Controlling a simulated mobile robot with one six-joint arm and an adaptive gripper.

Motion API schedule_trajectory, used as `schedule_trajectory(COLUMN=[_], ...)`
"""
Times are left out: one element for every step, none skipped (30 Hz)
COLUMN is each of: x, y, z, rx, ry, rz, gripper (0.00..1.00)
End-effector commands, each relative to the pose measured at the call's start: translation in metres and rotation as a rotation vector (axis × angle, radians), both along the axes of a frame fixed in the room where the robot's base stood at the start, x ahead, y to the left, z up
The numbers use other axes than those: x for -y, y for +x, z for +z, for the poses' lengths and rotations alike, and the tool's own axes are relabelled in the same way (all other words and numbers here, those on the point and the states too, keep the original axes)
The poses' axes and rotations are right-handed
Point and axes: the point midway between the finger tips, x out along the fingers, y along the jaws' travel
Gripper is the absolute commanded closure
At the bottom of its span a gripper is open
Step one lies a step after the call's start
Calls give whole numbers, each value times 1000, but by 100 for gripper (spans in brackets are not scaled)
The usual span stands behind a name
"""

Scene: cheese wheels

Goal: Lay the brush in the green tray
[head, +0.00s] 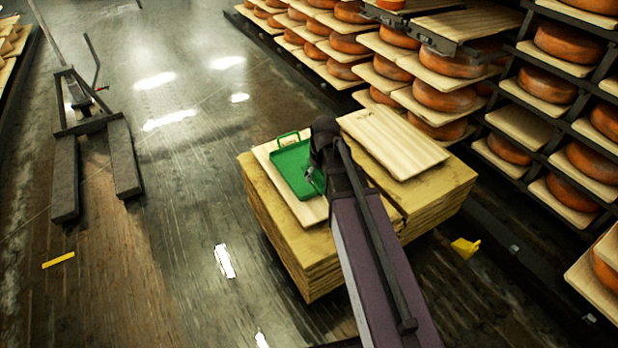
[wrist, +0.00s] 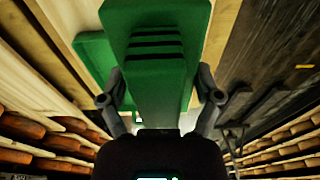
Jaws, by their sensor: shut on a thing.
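The green tray (head: 290,168) has a raised rim and a loop handle at its far end. It lies on a pale board on the stacked boards, and part of it shows at the left in the wrist view (wrist: 93,52). My gripper (wrist: 158,92) is shut on the green brush (wrist: 155,65), which has dark stripes across it and fills the middle of the wrist view. In the head view my gripper (head: 316,180) is over the tray's right side, and my arm hides the brush there. I cannot tell the gap between brush and tray.
The board stack (head: 290,245) stands on the floor with a second pale board (head: 395,140) right of my arm. Racks of cheese wheels (head: 445,95) line the right. A pallet truck (head: 90,140) stands at the left. A yellow object (head: 465,247) lies right of the stack.

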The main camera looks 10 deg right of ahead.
Motion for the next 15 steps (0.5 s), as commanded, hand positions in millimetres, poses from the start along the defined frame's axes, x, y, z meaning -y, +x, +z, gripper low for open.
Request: schedule_trajectory(x=[0,1,1,1,1,1,1,1,2,2,2,2,2,2,2], y=[-6,-8,-11,-13,-15,-17,-18,-19,-20,-21,-22,-23,-23,-23,-23], z=[-17,-21,-26,-30,-33,-37,-40,-42,-44,-46,-47,-48,-48,-48,-49], rx=[0,0,0,0,0,0,0,0,0,0,0,0,0,0,0], ry=[0,0,0,0,0,0,0,0,0,0,0,0,0,0,0], rz=[0,0,0,0,0,0,0,0,0,0,0,0,0,0,0], gripper=[56,56,56,56,56,56,56,56,56,56,56,56,56,56,56])
